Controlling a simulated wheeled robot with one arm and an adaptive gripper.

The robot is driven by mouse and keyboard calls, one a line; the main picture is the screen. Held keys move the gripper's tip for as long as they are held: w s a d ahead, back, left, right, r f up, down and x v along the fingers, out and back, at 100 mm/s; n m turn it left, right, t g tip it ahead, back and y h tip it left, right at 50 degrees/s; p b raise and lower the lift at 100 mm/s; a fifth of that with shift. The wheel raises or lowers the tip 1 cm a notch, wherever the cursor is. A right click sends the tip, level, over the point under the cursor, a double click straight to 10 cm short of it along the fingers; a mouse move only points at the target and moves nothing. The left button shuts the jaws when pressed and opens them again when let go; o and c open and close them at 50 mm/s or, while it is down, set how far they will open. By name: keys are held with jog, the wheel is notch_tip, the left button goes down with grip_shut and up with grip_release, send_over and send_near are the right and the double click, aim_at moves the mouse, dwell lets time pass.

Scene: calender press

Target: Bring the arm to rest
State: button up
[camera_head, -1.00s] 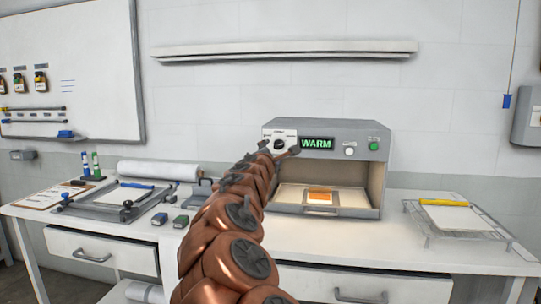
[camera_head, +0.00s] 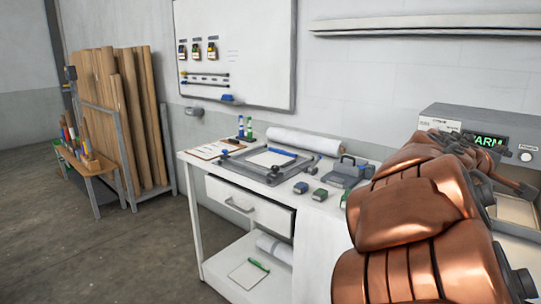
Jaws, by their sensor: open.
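My copper-coloured arm fills the right side of the head view, bent in front of the press. My gripper (camera_head: 492,166) shows only partly at the far end of the arm, in front of the press's upper face. Its jaws look open, and I see nothing held in them. The grey press (camera_head: 478,116) is cut off by the right edge. Its green display, partly covered by the arm, shows the end of a word, "ARM". A white knob (camera_head: 526,156) sits to the right below the display. Most of the press opening is hidden or out of view.
A white workbench (camera_head: 212,168) carries a framed cutting board (camera_head: 240,162), a clipboard (camera_head: 212,150), a paper roll (camera_head: 304,141) and small boxes. Its drawer (camera_head: 245,204) is slightly open. Wood boards (camera_head: 120,115) and a low bench (camera_head: 85,165) stand at left. Floor in front is clear.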

jog(key=s+a+f+m+g+y+p, duration=0.2)
jog(key=s+a+f+y, duration=0.1)
jog(key=s+a+f, duration=0.3)
jog(key=s+a+f+m+g+y+p, duration=0.1)
jog(key=s+a+f+m+g+y, duration=0.15)
jog(key=s+f, duration=0.5)
jog(key=s+a+f+g+y+p, duration=0.1)
jog(key=s+a+f+y, duration=0.3)
jog(key=s+a, duration=0.5)
jog(key=s+a+f+g+y+p, duration=0.2)
jog(key=s+a+f+g+y, duration=0.1)
jog(key=s+a, duration=0.6)
jog(key=a+f+y, duration=0.1)
jog(key=a, duration=0.2)
jog(key=shift+s+a, duration=0.25)
jog(key=shift+s, duration=0.1)
jog(key=shift+f, duration=0.1)
